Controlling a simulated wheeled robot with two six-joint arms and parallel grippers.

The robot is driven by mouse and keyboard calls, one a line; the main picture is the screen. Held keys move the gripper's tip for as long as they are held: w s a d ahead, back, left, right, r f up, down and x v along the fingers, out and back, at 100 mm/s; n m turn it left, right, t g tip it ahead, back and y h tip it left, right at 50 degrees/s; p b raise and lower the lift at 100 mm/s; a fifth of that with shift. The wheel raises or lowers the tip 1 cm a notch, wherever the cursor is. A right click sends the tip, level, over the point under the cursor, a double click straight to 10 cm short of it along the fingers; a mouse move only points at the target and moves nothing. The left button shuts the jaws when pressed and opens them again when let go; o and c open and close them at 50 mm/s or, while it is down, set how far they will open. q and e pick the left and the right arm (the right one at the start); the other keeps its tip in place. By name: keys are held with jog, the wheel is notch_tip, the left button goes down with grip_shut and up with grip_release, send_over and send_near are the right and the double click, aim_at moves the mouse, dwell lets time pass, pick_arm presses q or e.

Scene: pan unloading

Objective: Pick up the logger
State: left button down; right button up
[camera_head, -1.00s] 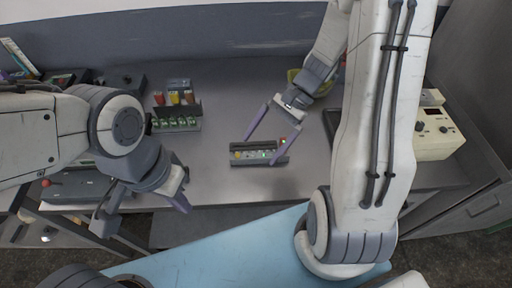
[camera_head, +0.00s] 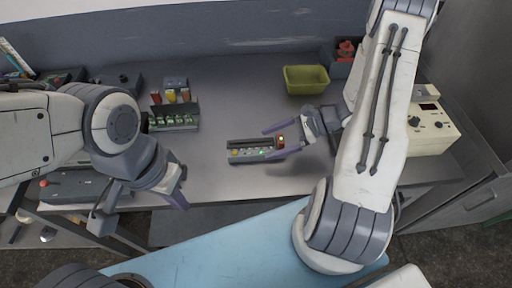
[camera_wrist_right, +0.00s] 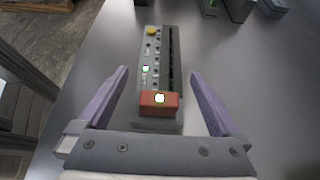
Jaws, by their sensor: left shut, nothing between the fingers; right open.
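The logger appears to be the grey box (camera_head: 248,151) with a red block at its right end, a yellow knob and small lit buttons, lying on the grey table. In the right wrist view the box (camera_wrist_right: 150,76) lies lengthwise between the fingers, its red end nearest the palm. My right gripper (camera_head: 268,143) is open at the red end, a finger on each side; it also shows in the right wrist view (camera_wrist_right: 158,80). I cannot tell whether the fingers touch the box. My left gripper (camera_head: 181,203) is shut and empty near the table's front edge.
A yellow-green bin (camera_head: 306,79) is at the back right. A cream device with knobs (camera_head: 432,128) stands at the right. The table between rack and bin is clear.

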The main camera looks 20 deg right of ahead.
aim_at(258, 147)
jog(key=x, duration=0.2)
jog(key=shift+a+p, duration=0.4)
jog(key=shift+a, duration=0.05)
jog(key=shift+w+a+f, duration=0.2)
jog(key=shift+a+f, duration=0.1)
jog(key=shift+a, duration=0.1)
jog(key=c, duration=1.4)
grip_shut()
jog(key=shift+r, duration=0.2)
